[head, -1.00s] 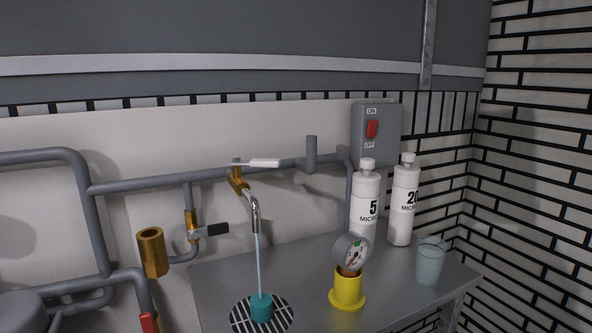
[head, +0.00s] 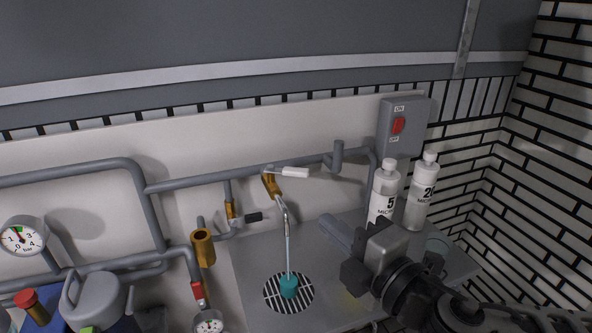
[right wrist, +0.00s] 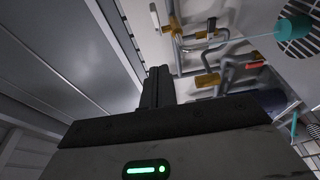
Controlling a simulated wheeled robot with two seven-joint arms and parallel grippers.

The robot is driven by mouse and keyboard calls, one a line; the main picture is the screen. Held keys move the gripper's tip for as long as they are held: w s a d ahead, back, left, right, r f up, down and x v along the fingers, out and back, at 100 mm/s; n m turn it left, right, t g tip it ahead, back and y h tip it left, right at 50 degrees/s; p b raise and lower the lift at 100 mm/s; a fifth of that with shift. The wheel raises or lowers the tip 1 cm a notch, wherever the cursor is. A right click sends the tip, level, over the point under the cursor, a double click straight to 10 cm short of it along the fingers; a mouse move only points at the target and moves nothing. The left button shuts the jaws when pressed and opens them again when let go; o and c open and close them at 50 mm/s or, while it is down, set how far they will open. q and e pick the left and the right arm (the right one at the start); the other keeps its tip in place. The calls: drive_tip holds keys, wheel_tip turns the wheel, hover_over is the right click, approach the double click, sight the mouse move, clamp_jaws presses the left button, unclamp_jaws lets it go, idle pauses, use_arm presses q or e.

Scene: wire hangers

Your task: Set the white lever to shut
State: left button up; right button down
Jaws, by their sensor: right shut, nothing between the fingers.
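The white lever (head: 295,172) sits on a brass valve (head: 271,186) below the grey wall pipe and points right, roughly along the pipe. A thin stream (head: 289,252) runs from the valve's bent metal spout down to a teal piece (head: 289,286) on the round drain grate. My right gripper (head: 334,230) is shut and empty, over the counter, below and right of the lever and apart from it. In the right wrist view, its shut fingers (right wrist: 157,88) show below the white lever (right wrist: 154,15). My left gripper is not in view.
A black-handled brass valve (head: 232,211) is left of the spout.

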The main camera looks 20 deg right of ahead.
drive_tip(key=shift+w+b, duration=1.1)
drive_tip(key=shift+b, duration=1.15)
approach(287, 174)
drive_tip(key=w+a, duration=0.2)
drive_tip(key=a, duration=0.2)
drive_tip(key=w+d, duration=0.2)
drive_tip(key=w, duration=0.1)
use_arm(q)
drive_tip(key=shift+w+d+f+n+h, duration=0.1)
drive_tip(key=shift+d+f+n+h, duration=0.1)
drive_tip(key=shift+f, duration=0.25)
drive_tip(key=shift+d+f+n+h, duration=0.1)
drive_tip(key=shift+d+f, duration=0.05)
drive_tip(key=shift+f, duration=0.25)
use_arm(e)
drive_tip(key=shift+w+d, duration=0.2)
drive_tip(key=shift+w, duration=0.05)
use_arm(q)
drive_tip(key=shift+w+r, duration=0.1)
